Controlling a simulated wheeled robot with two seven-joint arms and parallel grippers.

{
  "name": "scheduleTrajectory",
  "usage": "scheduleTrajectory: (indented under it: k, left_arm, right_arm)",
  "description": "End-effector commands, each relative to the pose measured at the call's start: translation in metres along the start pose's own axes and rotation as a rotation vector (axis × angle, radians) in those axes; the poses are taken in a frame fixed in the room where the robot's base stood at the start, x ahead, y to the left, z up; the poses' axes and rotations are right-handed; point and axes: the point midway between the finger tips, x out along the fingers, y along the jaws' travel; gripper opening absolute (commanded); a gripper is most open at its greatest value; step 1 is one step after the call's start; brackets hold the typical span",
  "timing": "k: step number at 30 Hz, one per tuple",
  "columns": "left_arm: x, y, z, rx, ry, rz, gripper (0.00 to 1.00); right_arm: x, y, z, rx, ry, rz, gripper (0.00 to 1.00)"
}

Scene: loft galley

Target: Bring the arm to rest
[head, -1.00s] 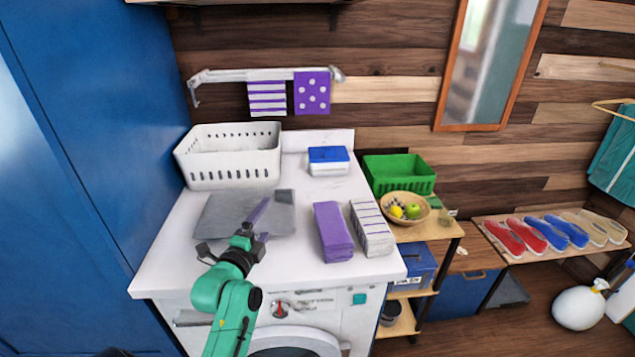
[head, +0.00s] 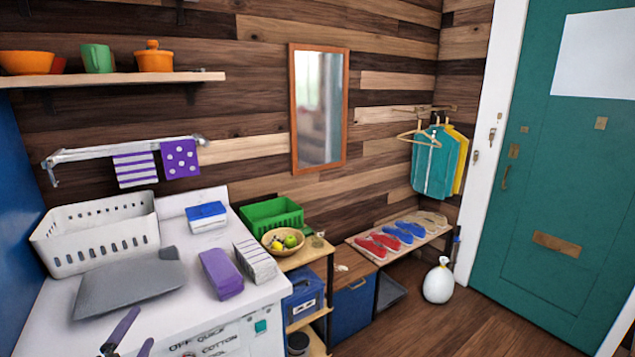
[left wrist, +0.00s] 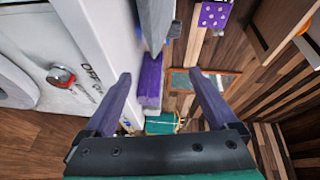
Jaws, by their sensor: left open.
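My left gripper (head: 130,333) shows at the bottom left of the head view, low in front of the washing machine's front edge. Its two purple fingers (left wrist: 160,100) are spread apart in the left wrist view with nothing held between them. My right gripper is in neither view.
A white basket (head: 98,240) and a blue-lidded box (head: 206,216) stand at the back of the machine top. A shelf with a green crate (head: 271,217) and fruit bowl (head: 283,241) stands to the right.

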Motion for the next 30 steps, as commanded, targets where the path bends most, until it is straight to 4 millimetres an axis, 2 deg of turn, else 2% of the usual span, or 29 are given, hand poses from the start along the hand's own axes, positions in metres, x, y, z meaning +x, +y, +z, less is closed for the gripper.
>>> scheduleTrajectory:
  k: [3,8,11,14,20,24,28,29,30]
  left_arm:
    - [-0.002,0.016,-0.016,-0.092,0.033,0.09,0.92]
    - [-0.012,0.047,-0.041,-0.254,0.054,0.26,0.92]
    - [-0.024,0.07,-0.057,-0.374,0.039,0.395,0.92]
    - [-0.042,0.095,-0.072,-0.5,-0.007,0.537,0.92]
    - [-0.092,0.141,-0.094,-0.742,-0.211,0.81,0.92]
    - [-0.135,0.165,-0.1,-0.885,-0.435,0.953,0.92]
    - [-0.176,0.179,-0.1,-0.986,-0.674,1.03,0.92]
    - [-0.178,0.188,-0.099,-0.994,-0.704,1.036,0.92]
    - [-0.172,0.205,-0.098,-0.989,-0.706,1.041,0.92]
  right_arm:
    - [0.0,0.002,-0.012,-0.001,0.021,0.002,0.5]
    - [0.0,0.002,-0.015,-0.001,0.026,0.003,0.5]
    - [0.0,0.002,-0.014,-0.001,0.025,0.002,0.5]
    - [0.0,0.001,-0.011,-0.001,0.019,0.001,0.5]
    - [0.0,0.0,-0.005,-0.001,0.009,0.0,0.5]
    - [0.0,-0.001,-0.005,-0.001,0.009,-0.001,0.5]
    - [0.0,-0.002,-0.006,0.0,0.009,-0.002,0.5]
    - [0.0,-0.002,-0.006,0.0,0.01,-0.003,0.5]
    - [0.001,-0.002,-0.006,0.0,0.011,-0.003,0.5]
